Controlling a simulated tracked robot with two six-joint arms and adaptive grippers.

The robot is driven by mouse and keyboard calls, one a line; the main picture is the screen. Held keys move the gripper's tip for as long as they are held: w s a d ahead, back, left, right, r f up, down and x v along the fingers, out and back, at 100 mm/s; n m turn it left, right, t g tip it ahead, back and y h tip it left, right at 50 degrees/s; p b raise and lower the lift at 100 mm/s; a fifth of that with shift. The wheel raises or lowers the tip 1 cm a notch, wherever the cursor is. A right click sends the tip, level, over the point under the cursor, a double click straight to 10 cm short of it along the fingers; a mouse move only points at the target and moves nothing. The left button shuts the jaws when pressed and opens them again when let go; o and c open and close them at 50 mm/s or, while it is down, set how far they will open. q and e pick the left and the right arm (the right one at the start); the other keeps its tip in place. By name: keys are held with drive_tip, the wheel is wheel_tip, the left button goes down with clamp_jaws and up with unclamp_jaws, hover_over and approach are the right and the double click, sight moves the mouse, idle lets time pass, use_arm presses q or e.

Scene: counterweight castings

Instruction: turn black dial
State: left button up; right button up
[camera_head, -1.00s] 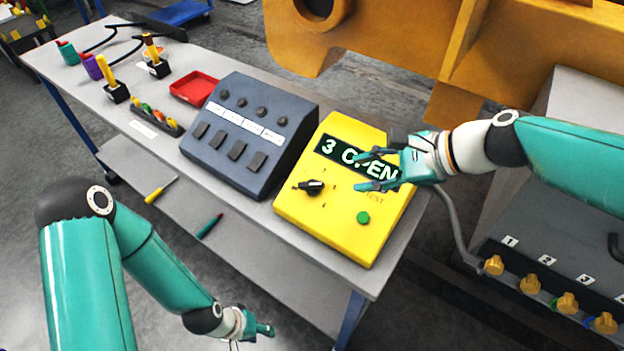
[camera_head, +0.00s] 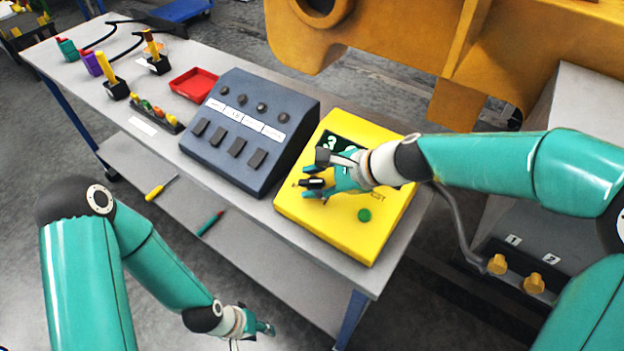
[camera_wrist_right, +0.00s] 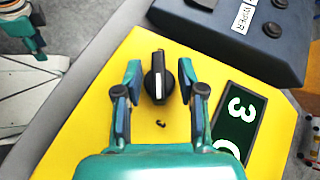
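The black dial (camera_head: 313,183) is on the left part of the yellow box's (camera_head: 340,233) sloped face. In the right wrist view the dial (camera_wrist_right: 158,80) has a white mark along its grip and points up the picture. My right gripper (camera_head: 312,178) is open with its fingers on both sides of the dial. In the right wrist view small gaps show between the dial and each finger of the gripper (camera_wrist_right: 159,78). The box's display (camera_wrist_right: 238,118) shows a "3"; the rest of its text is covered or cut off. My left gripper (camera_head: 268,328) hangs low, beside the table's front edge, seemingly empty.
A green button (camera_head: 364,215) is on the yellow box, below my right arm. A dark blue-grey switch box (camera_head: 262,165) stands close on the left. A red tray (camera_head: 195,84) lies farther back. Yellow knobs (camera_head: 533,283) are on a grey unit at the right.

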drive_tip(key=c, duration=0.7)
drive_tip(key=shift+a, duration=0.1)
clamp_jaws()
drive_tip(key=shift+f+b, duration=0.1)
drive_tip(key=shift+b, duration=0.6)
drive_tip(key=m+t+h+b, duration=0.1)
drive_tip(key=m+t+b, duration=0.2)
drive_tip(key=b, duration=0.4)
drive_tip(key=m+t+h+b, duration=0.1)
drive_tip(key=m+t+b, duration=0.2)
drive_tip(key=b, duration=0.5)
drive_tip(key=m+t+h+b, duration=0.1)
drive_tip(key=m+t+b, duration=0.2)
drive_tip(key=b, duration=0.5)
drive_tip(key=shift+s+a+f+m+t+h, duration=0.15)
drive_tip(key=shift+s+f+m+t+h, duration=0.15)
drive_tip(key=shift+m+h, duration=0.15)
drive_tip(key=shift+r+m+t+h+b, duration=0.2)
drive_tip(key=shift+m+t+h+b, duration=0.45)
drive_tip(key=shift+m+b, duration=0.4)
drive_tip(key=o, duration=0.7)
unclamp_jaws()
